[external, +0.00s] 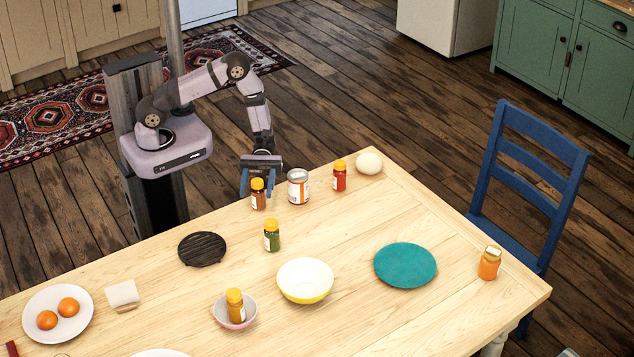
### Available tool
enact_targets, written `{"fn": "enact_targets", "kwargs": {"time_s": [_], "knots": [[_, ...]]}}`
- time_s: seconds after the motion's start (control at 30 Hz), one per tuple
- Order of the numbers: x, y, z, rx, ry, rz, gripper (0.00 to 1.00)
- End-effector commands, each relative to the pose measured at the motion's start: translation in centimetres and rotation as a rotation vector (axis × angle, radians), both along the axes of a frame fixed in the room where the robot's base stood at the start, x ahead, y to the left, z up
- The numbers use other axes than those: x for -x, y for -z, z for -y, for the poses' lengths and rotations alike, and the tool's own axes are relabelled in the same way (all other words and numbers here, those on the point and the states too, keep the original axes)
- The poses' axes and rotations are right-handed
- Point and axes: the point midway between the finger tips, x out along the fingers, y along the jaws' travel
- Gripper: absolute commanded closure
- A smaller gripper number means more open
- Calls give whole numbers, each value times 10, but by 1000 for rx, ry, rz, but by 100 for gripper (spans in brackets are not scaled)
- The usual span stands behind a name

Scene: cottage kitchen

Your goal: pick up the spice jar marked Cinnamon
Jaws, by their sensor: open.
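Several spice jars with orange-yellow lids stand on the table, and their labels are too small to read. A brown-red jar (258,199) stands upright near the table's far edge. A red jar (340,181) stands to its right, and a green jar (272,240) stands nearer the camera. A yellow-brown jar (236,311) stands in a small pink bowl (219,318). I cannot tell which is marked Cinnamon. My gripper (260,187) is open, pointing down at the brown-red jar, with a blue finger on each side of it. Contact with the jar cannot be made out.
A can (298,187) stands close to the right of my gripper. A round pale item (369,163), black trivet (202,250), yellow bowl (305,280), teal plate (405,265), orange jar (488,265) and a plate (77,300) with oranges are spread over the table.

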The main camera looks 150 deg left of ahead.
Motion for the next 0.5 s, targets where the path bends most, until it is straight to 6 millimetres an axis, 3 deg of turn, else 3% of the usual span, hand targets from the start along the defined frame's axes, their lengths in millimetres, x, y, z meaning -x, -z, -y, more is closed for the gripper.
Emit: {"fn": "enact_targets", "kwargs": {"time_s": [0.13, 0.4, 0.5], "knots": [[-10, 0, 8, 2, 2, -1, 48], [-12, 1, 9, 0, 0, -1, 48], [-12, 1, 9, 0, 0, -1, 69]]}}
